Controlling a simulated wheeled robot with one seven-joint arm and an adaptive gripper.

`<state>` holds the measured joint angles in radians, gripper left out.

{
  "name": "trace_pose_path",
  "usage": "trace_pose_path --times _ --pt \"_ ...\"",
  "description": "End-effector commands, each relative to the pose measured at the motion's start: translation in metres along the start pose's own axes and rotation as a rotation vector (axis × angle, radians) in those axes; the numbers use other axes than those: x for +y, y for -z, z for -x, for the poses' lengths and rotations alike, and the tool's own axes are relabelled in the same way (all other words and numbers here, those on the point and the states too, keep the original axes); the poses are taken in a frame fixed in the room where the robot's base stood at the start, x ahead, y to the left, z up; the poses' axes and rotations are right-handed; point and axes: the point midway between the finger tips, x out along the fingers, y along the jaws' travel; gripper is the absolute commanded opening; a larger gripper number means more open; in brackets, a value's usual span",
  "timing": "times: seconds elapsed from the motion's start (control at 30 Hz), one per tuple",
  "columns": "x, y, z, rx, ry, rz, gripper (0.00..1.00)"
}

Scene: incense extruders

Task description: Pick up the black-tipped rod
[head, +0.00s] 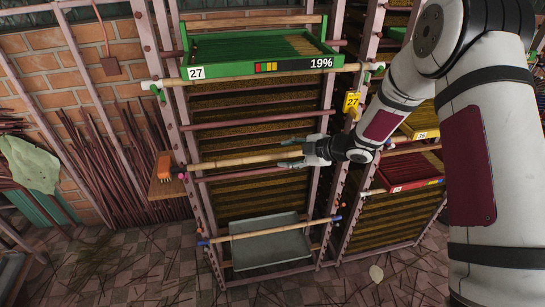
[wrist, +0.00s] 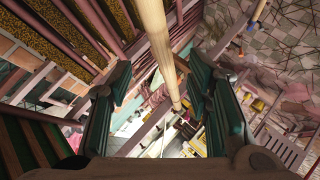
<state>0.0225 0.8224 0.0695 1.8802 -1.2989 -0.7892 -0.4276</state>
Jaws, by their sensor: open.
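A pale bamboo rod (head: 240,160) lies roughly level across the front of the rack at mid height in the head view. In the wrist view, the rod (wrist: 160,38) runs down between the two open fingers of my gripper (wrist: 158,78). A gap shows on each side, and the fingers do not appear to press on it.
A green tray (head: 240,68) marked 27 and 19% sits above, with a white-tipped rod (head: 225,78) along its front. A grey tray (head: 268,242) and a blue-tipped rod (head: 270,231) are below. An orange brush-like block (head: 164,165) sits on a small shelf at left.

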Motion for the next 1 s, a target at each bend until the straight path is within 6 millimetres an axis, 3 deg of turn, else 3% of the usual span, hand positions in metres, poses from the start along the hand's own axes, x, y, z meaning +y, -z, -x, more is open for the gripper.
trace_pose_path --times 0.3,0.6,0.8,1.0 --pt "-0.003 0.002 -0.04 0.001 0.001 0.001 0.46" --pt "-0.003 0.002 -0.045 0.0 0.001 0.0 0.46" --pt "-0.002 0.002 -0.045 0.0 0.001 0.0 0.0" --pt "-0.002 0.002 -0.045 0.0 0.0 0.0 0.0"
